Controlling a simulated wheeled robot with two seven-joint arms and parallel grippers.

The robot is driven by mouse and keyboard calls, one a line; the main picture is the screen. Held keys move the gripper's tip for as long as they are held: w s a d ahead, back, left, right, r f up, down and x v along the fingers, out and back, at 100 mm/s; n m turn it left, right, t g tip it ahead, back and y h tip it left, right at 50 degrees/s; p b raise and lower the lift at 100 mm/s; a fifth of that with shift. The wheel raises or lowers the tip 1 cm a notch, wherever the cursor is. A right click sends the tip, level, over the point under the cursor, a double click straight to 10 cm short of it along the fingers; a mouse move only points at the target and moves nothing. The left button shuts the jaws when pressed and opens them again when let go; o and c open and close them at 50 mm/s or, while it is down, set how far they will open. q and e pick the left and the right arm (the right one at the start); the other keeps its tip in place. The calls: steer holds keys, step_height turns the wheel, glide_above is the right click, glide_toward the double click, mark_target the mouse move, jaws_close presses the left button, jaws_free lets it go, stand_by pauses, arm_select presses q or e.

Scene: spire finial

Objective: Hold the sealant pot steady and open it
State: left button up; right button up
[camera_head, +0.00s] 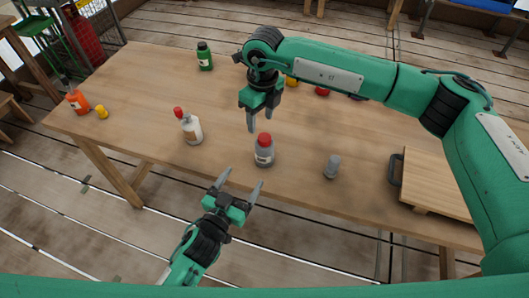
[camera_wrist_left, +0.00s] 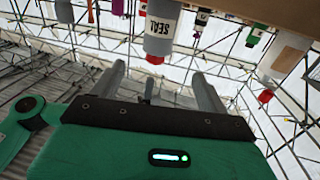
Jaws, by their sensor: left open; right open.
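The sealant pot (camera_head: 264,156) is grey with a red cap (camera_head: 265,140) and a pale label. It stands upright near the front edge of the wooden table. In the left wrist view the pot (camera_wrist_left: 161,25) appears upside down, its label reading "SEAL", with its red cap (camera_wrist_left: 155,59) between and beyond the fingers. My left gripper (camera_head: 240,184) is open and empty, in front of the pot and apart from it. My right gripper (camera_head: 264,117) is open and empty, pointing down, seen just above the cap in the picture; the exact gap cannot be told.
A white bottle with a red cap (camera_head: 192,131) stands left of the pot, a small grey container (camera_head: 332,167) right. A wooden board (camera_head: 440,182) with a dark handle lies further right. A green bottle (camera_head: 204,59) stands behind; an orange bottle (camera_head: 78,103) is far left.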

mark_target(260, 153)
steer(key=shift+w+d+r+h, duration=0.15)
steer(key=shift+w+d+h, duration=0.15)
steer(key=shift+d, duration=0.3)
arm_select(q)
steer(key=x, duration=1.3)
steer(key=shift+w+d, duration=0.25)
steer(key=shift+d, duration=0.15)
